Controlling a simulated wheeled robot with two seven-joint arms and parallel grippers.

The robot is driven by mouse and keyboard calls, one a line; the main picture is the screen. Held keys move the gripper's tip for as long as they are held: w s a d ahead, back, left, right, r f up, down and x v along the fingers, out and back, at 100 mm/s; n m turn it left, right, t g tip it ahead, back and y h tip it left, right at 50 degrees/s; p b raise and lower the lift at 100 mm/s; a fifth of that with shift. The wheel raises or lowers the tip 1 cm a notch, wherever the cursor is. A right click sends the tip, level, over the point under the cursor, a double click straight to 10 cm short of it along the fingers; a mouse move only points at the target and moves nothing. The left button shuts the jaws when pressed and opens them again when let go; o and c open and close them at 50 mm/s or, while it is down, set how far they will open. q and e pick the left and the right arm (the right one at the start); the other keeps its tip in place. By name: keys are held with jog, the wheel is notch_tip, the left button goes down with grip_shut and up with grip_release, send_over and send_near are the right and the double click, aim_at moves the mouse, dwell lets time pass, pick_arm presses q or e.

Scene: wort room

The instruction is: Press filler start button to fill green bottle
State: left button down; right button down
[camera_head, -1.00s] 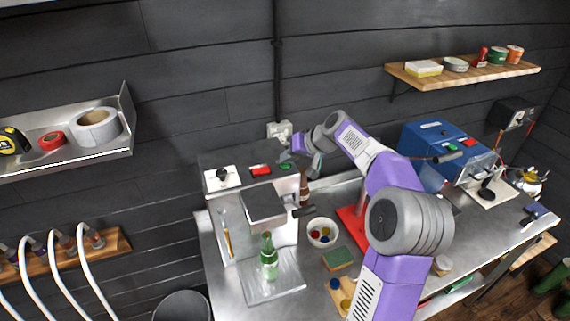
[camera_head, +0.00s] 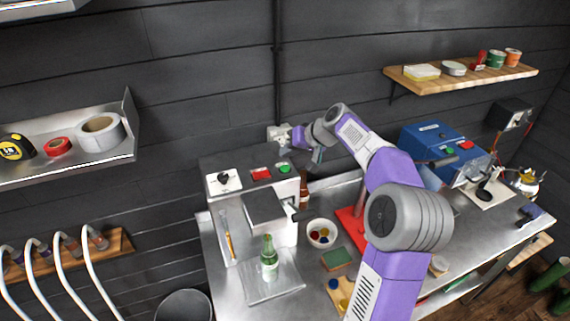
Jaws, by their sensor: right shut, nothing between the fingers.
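The grey filler (camera_head: 220,163) stands at the left end of the steel table. Its front panel has a black knob, a red button (camera_head: 261,173) and a green button (camera_head: 284,168). The green bottle (camera_head: 269,262) stands upright on the filler's clear tray (camera_head: 285,285), in front of the filler body. My right gripper (camera_head: 317,156) is shut and empty. It is behind and to the right of the green button, apart from it in the picture, with its fingers pointing down. My left gripper is out of view.
A brown bottle (camera_head: 304,192) and a white bowl of caps (camera_head: 322,233) stand right of the filler. A red stand (camera_head: 349,226) is partly hidden by my right arm. A green sponge (camera_head: 336,258) lies in front. A blue machine (camera_head: 425,150) stands further right.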

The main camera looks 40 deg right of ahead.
jog(key=shift+r+p, duration=0.85)
jog(key=shift+r, duration=0.6)
jog(key=shift+f, duration=0.1)
